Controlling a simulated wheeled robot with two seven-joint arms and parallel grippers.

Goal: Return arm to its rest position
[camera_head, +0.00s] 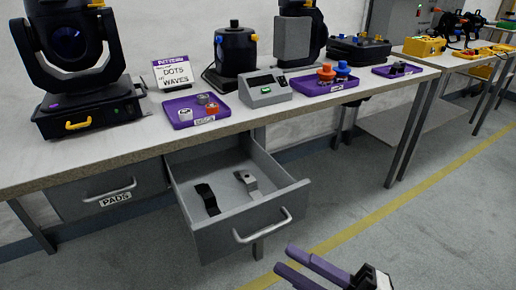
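My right gripper (284,258) shows at the bottom of the head view, right of centre. Its two purple fingers are apart with nothing between them, so it is open and empty. It is in front of the open drawer (245,238), over the floor as seen here, and looks clear of the drawer's handle. The rest of my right arm is mostly cut off by the bottom edge. My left gripper is not in view.
The open drawer holds a black item (207,198) and a grey item (247,183). The workbench (110,150) above carries stage lights, purple trays and a grey box (266,90). A closed drawer (100,200) is at left. Floor (420,230) at right is clear.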

